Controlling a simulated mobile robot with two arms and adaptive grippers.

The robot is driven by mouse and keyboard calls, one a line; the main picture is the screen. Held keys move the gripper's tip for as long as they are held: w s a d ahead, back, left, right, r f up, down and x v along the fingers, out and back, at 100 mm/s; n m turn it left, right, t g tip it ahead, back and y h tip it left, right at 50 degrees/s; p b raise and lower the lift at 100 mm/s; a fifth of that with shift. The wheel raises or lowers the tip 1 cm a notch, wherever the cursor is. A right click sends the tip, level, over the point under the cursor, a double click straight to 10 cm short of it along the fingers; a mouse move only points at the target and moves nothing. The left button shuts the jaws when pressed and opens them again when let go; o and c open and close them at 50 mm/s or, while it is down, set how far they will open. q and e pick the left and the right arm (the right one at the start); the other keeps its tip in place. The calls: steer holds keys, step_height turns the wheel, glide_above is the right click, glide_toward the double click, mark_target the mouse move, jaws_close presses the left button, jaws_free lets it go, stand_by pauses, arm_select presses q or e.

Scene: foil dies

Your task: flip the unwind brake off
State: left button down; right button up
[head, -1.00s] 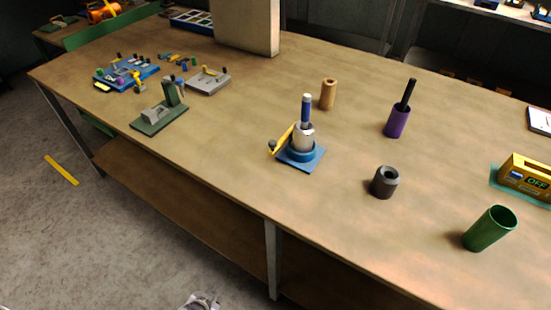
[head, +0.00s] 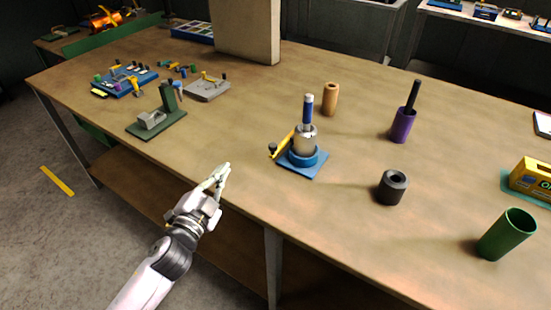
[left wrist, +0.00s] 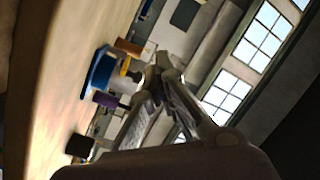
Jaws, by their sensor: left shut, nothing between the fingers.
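The unwind stand has a square blue base (head: 315,169) with a round blue collar, a metal roll and an upright blue-handled post. The brake lever (head: 284,141) is yellow with a dark knob and leans at the stand's left side. In the left wrist view the blue base (left wrist: 97,73) shows to the left of the fingers. My left gripper (head: 226,168) is shut and empty, near the table's front edge, left of the stand and apart from it. It also shows in the left wrist view (left wrist: 160,70). My right gripper is not in view.
A tan cylinder (head: 330,99), a purple cup (head: 403,125) with a black rod, a dark ring (head: 392,187) and a green cup (head: 507,235) stand right of the stand. A green fixture (head: 157,124) and a grey plate (head: 207,90) lie left. The tabletop between gripper and lever is clear.

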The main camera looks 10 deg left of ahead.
arm_select(q)
steer(key=d+m+g+h, duration=0.2)
steer(key=m+h, duration=0.1)
steer(key=m, duration=0.2)
steer(key=d+m+g+h, duration=0.2)
steer(key=d+m+h, duration=0.1)
steer(key=m+h, duration=0.1)
steer(key=d+m+g+h, duration=0.2)
steer(key=m+h, duration=0.2)
steer(key=m, duration=0.2)
steer(key=shift+s+d, duration=0.2)
